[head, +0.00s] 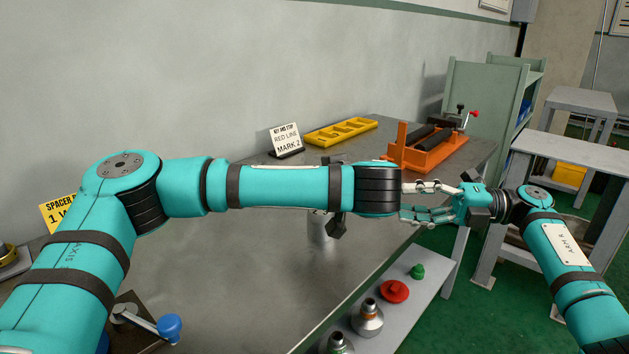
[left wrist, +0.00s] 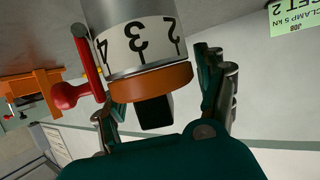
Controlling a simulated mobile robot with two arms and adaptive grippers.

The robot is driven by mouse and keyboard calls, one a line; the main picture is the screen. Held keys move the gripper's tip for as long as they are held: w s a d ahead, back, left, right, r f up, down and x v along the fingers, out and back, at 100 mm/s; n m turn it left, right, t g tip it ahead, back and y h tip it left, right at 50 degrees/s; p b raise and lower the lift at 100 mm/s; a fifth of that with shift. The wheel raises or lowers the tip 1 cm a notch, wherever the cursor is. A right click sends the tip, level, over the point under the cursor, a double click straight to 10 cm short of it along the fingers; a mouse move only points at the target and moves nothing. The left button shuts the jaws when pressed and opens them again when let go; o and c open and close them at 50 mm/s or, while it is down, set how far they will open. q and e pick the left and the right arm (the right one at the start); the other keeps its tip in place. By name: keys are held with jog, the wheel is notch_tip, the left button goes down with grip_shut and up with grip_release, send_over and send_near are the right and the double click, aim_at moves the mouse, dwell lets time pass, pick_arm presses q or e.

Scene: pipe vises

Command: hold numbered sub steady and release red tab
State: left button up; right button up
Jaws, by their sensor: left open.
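The numbered sub (left wrist: 137,45) is a grey metal cylinder with a white band showing 4, 3 and 2, an orange-brown ring and a black end. A red tab (left wrist: 84,75) with a rounded knob lies along its left side in the left wrist view. My left gripper (left wrist: 160,78) is open, one finger on each side of the sub; contact is unclear. In the head view my left arm hides most of the sub (head: 320,240) and all of the tab.
An orange vise (head: 425,155) and a yellow tray (head: 341,131) stand at the table's back. A blue-knobbed lever (head: 168,327) is at front left. A lower shelf (head: 428,292) holds red, green and metal parts.

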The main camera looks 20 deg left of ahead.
pick_arm(q)
jog(key=shift+s, duration=0.1)
grip_shut()
pick_arm(e)
jog(key=shift+s, duration=0.1)
pick_arm(q)
jog(key=shift+f, duration=0.1)
